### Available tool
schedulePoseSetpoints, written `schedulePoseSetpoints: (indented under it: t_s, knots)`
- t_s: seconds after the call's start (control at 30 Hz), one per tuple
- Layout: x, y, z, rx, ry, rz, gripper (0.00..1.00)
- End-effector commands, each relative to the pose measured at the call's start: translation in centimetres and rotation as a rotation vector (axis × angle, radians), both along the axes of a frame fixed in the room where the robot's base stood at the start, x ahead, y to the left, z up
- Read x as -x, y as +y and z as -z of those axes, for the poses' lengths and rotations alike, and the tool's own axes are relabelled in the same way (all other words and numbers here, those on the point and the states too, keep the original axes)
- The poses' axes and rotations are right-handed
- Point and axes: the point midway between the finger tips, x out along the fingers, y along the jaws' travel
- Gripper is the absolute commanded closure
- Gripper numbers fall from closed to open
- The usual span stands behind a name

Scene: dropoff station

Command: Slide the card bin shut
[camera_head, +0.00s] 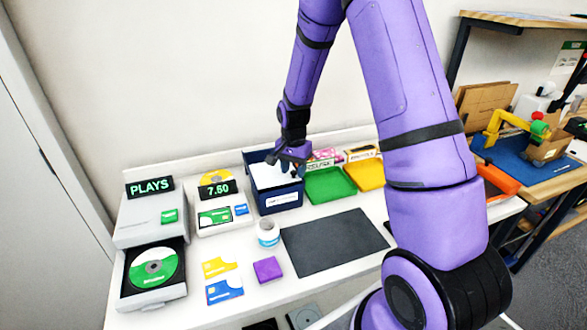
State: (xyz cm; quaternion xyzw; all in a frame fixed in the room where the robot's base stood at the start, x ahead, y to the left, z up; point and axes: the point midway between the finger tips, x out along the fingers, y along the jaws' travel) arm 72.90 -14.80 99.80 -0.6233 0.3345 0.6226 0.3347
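A dark blue bin (279,203) with a pale label on its front stands at the back of the white table. White sheets or cards show inside its open top. It looks like the card bin, but no sliding part can be made out. My gripper (286,168) points down at the bin's opening, over its back right part. Its dark fingers are small and partly overlap the bin, so I cannot tell whether they touch it or how far apart they are. Nothing is clearly held.
Left of the bin stand a card terminal (222,218) showing 7.50 and a disc player (150,232) with its tray out. Green (328,186) and yellow (366,174) trays are at right. A white jar (267,232), purple block (267,269) and dark mat (334,243) lie in front.

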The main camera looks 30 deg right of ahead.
Motion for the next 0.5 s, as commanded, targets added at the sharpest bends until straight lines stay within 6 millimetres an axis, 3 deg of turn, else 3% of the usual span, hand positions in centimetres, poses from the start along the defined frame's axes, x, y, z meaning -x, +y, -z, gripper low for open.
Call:
schedulePoseSetpoints:
  t_s: [0.03,0.17,0.33,0.5]
  knots:
    - [0.0,0.0,0.0,0.000,0.000,0.000,0.69]
    - [0.0,0.0,0.0,0.000,0.000,0.000,0.98]
    - [0.1,0.0,0.0,0.000,0.000,0.000,1.00]
    - [1.6,0.4,0.0,-0.001,0.003,0.000,1.00]
